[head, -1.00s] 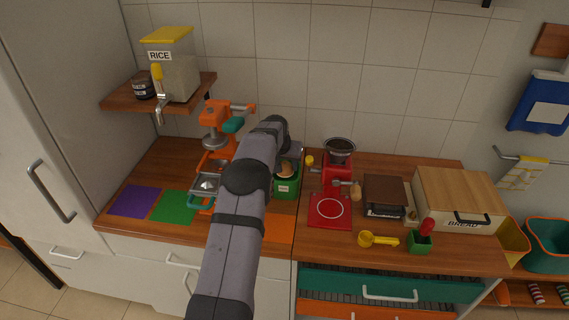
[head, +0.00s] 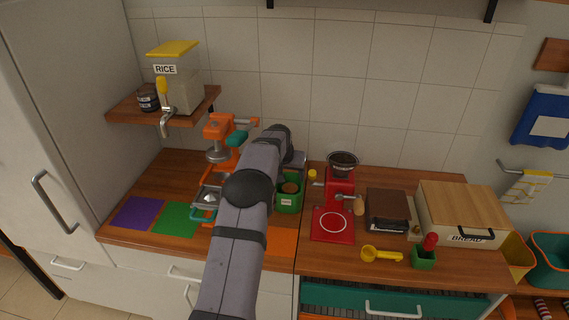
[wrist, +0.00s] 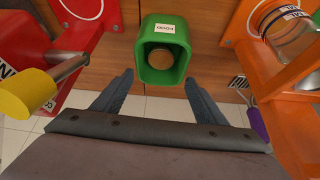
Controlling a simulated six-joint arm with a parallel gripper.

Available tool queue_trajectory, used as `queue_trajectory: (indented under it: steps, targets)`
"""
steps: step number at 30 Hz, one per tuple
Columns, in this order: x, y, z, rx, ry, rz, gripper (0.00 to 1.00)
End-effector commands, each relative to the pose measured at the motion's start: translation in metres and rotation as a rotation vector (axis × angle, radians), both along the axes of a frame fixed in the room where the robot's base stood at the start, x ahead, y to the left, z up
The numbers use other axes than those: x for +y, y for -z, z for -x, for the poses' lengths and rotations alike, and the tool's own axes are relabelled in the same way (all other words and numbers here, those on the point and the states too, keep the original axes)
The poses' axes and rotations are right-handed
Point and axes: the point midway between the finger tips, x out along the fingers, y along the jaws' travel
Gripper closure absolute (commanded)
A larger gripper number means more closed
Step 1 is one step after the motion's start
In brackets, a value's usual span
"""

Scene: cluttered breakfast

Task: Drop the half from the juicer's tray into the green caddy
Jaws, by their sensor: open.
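The green caddy (head: 289,204) stands on the counter beside my arm, and it also shows in the wrist view (wrist: 146,38). A brown round piece (head: 290,187), apparently the half, lies inside it; the wrist view shows its flat disc face (wrist: 160,58). My gripper (wrist: 158,82) is open, with nothing between its fingers, and points at the caddy from above its near side. In the head view my arm hides the gripper. The orange juicer (head: 218,128) stands left of my arm. Its grey tray (head: 201,200) holds a pale cone, and I see no half there.
A red grinder (head: 341,186) with a red base stands just right of the caddy. A brown box (head: 388,205), yellow scoop (head: 382,254) and wooden bread box (head: 462,205) are farther right. Purple (head: 138,212) and green (head: 176,219) mats lie at the front left.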

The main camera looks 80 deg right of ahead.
Motion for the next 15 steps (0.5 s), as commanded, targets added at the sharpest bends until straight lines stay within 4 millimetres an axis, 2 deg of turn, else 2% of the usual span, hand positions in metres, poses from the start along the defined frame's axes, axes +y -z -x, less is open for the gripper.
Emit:
queue_trajectory:
  steps: [5, 15]
  targets:
    - [0.013, -0.018, -0.001, 0.0, 0.0, 0.0, 0.34]
    - [0.04, -0.068, -0.003, 0.0, 0.0, 0.0, 0.34]
